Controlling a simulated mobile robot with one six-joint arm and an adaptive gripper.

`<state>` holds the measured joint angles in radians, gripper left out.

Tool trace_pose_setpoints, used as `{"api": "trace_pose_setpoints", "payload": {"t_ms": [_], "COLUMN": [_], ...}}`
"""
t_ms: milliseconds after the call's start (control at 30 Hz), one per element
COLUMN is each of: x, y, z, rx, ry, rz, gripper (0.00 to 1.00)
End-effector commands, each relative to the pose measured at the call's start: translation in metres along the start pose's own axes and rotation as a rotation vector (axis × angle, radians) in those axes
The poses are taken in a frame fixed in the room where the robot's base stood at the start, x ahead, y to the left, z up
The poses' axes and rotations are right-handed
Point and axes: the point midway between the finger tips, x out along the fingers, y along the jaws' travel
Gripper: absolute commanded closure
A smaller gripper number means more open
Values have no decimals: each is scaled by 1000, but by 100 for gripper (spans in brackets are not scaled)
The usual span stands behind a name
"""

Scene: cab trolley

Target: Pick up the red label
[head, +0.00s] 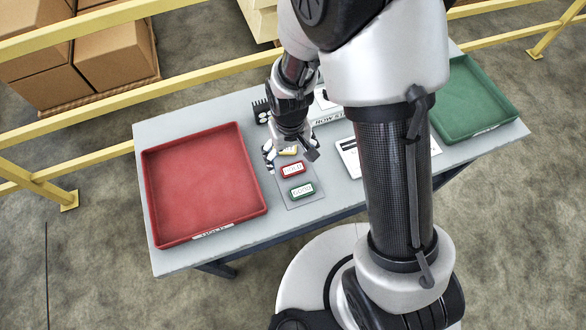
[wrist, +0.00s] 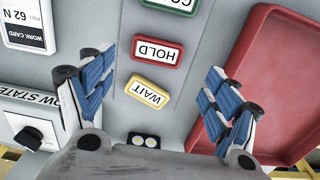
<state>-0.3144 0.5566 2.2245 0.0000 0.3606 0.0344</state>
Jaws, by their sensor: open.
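The red label (head: 292,170), marked HOLD, lies on a grey mat (head: 281,187) on the table, between a yellow label (head: 288,150) and a green label (head: 302,191). In the wrist view the red label (wrist: 158,51) is just beyond the yellow WAIT label (wrist: 147,92). My gripper (wrist: 157,95) is open and empty above the mat, with its fingers on either side of the yellow label's position in the picture. In the head view my gripper (head: 285,155) partly hides the yellow label.
A red tray (head: 153,212) stands left on the table (head: 143,138), and a green tray (head: 500,108) stands right. A white card (head: 347,147) lies right of the mat, partly behind my arm. Yellow rails (head: 200,70) run behind the table.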

Motion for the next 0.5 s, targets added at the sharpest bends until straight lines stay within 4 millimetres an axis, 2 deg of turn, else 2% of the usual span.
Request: {"api": "trace_pose_setpoints", "payload": {"t_ms": [167,400,500], "x": [16,50,53], "y": [3,5,5], "z": [3,5,5], "rx": [1,-1,0], "ry": [-2,-2,0], "rz": [0,0,0], "gripper": [18,18,18]}}
